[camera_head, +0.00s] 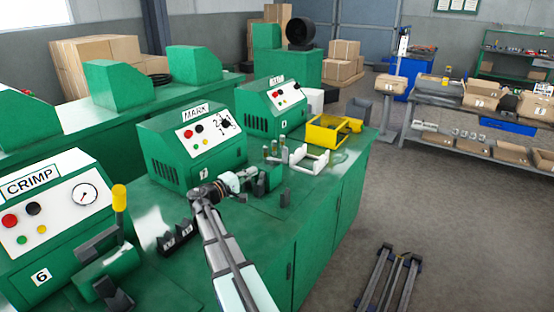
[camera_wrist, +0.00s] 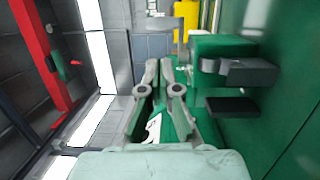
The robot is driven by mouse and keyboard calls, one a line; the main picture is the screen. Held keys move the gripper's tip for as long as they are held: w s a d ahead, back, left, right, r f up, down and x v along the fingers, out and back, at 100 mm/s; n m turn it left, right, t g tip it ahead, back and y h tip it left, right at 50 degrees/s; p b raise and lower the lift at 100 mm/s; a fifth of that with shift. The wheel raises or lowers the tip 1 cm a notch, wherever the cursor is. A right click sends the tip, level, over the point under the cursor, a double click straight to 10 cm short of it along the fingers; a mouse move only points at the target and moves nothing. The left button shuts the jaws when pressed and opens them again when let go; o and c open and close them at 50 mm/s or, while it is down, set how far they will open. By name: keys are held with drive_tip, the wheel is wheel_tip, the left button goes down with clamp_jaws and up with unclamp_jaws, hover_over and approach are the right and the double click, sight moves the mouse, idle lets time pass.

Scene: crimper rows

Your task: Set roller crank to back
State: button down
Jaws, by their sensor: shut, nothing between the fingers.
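My gripper (camera_head: 246,175) is above the green bench in front of the MARK machine (camera_head: 195,148), beside a small green block with dark grey parts (camera_head: 268,178). In the wrist view the fingers of my gripper (camera_wrist: 160,66) are together and hold nothing. The green block (camera_wrist: 222,48) is just right of the fingertips there, with dark grey lugs on its side. A grey bent bar (camera_wrist: 181,48) shows past the fingertips and may be the roller crank. I cannot tell whether the fingers touch it, nor which way it is set.
The CRIMP machine (camera_head: 48,212) is at the left, with a yellow-topped lever (camera_head: 119,198) beside it. Black brackets (camera_head: 175,236) stand on the bench left of my arm. A white bracket (camera_head: 310,160) and yellow frame (camera_head: 333,132) stand beyond my gripper.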

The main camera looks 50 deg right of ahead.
drive_tip(key=shift+d, duration=0.15)
drive_tip(key=d+p, duration=0.3)
drive_tip(key=d, duration=1)
drive_tip(key=shift+s+d+r, duration=0.3)
drive_tip(key=shift+d+r, duration=0.05)
drive_tip(key=shift+d, duration=0.05)
drive_tip(key=shift+f+n+t, duration=0.1)
drive_tip(key=shift+n+t, duration=0.2)
drive_tip(key=shift+t, duration=0.2)
